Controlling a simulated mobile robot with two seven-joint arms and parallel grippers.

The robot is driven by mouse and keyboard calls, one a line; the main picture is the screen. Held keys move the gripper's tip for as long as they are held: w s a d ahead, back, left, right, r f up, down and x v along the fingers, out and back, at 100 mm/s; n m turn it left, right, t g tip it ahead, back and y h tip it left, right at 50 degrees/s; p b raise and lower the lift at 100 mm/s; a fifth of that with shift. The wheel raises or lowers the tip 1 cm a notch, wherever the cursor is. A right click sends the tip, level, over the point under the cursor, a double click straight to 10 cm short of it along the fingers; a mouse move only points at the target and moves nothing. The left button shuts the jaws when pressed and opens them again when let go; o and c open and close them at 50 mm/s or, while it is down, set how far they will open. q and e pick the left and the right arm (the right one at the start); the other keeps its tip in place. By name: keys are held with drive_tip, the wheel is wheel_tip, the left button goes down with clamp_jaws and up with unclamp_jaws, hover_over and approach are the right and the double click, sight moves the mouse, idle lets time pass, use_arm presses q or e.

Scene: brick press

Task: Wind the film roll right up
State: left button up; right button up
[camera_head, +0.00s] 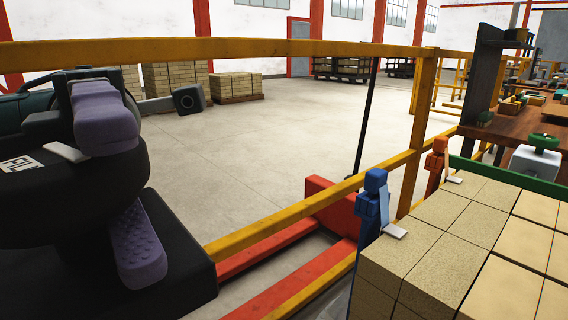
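My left gripper (125,182) is large and close at the left. It is black with two purple finger pads, one above the other. The pads stand apart and I see nothing held between them. My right gripper is not in view. I cannot make out a film roll in this view. A stack of tan bricks (445,268) stands at the lower right. A blue upright fitting (371,203) stands at its near left edge, with an orange one (436,163) farther back. Each has a small pale plate at its side.
A yellow railing (270,49) crosses the view, with a post (422,110). Red bars (262,268) lie low behind it. A pallet of bricks (236,86) stands far back. A wooden bench (510,130) stands at the right.

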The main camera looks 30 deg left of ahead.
use_arm(q)
drive_tip(key=b+v, duration=0.2)
drive_tip(key=v, duration=0.4)
drive_tip(key=shift+w+a+f+b, duration=0.2)
drive_tip(key=shift+b, duration=0.2)
drive_tip(key=shift+w+a+r, duration=0.15)
drive_tip(key=shift+a, duration=0.3)
